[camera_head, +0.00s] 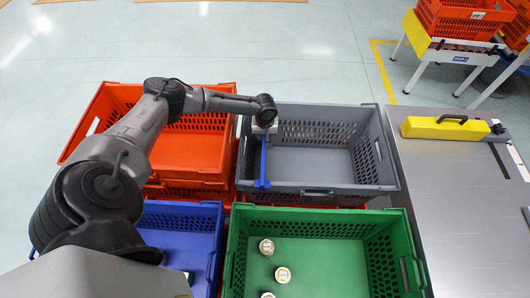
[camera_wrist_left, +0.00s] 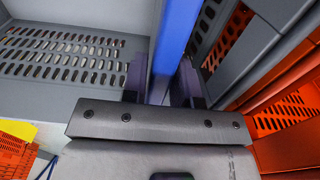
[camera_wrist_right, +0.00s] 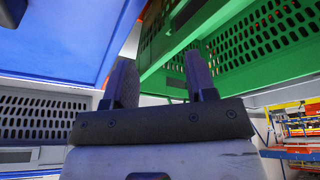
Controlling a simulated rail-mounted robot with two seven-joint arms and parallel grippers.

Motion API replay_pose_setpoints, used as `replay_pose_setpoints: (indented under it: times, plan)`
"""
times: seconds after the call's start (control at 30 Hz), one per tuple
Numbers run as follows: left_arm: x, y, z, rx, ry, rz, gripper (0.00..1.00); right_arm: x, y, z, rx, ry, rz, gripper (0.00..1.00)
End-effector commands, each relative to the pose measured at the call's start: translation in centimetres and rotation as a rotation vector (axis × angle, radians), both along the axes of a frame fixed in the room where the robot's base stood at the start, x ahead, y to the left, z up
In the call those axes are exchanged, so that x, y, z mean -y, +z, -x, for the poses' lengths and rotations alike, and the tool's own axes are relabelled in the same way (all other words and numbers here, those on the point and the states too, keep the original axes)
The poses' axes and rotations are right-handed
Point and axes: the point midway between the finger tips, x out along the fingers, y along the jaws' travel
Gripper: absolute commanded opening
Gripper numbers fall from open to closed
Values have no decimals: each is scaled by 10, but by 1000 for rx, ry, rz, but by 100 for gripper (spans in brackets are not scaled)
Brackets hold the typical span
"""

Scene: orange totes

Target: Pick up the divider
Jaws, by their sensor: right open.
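The blue divider (camera_head: 263,162) stands upright along the left side of the grey tote (camera_head: 316,189). My left gripper (camera_head: 265,128) is over the divider's far part, inside the tote's left edge. In the left wrist view the divider (camera_wrist_left: 178,35) runs between the two fingers of my left gripper (camera_wrist_left: 163,85), which appear closed on its sides. My right gripper (camera_wrist_right: 160,82) shows only in its own wrist view; it is open, with nothing between its fingers. The divider's lower edge is not clearly visible.
A red tote (camera_head: 205,152) stands left of the grey one. A blue tote (camera_head: 215,240) and a green tote (camera_head: 316,213) with several round white-topped items (camera_head: 282,274) stand in front. A metal table (camera_head: 445,215) at right carries a yellow item (camera_head: 446,129).

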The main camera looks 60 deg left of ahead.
Motion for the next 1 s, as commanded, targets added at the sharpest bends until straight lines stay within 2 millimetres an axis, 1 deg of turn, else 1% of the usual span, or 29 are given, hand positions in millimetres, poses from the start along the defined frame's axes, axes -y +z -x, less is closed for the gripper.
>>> replay_pose_setpoints:
  times: [0.03, 0.27, 0.8, 1.0]
  plan:
    - [0, 0, 0, 0, 0, 0, 22, 0, 0, 0, 0, 1, 1, 51]
    - [0, 0, 0, 0, 0, 0, 0, 2, 0, 0, 0, 6, 8, 51]
    - [0, 1, 0, 1, 1, -1, 0, 2, 0, 0, 0, 4, 6, 51]
    - [-1, 10, 0, 1, 1, 0, 0, 0, 3, 0, 0, 1, 1, 51]
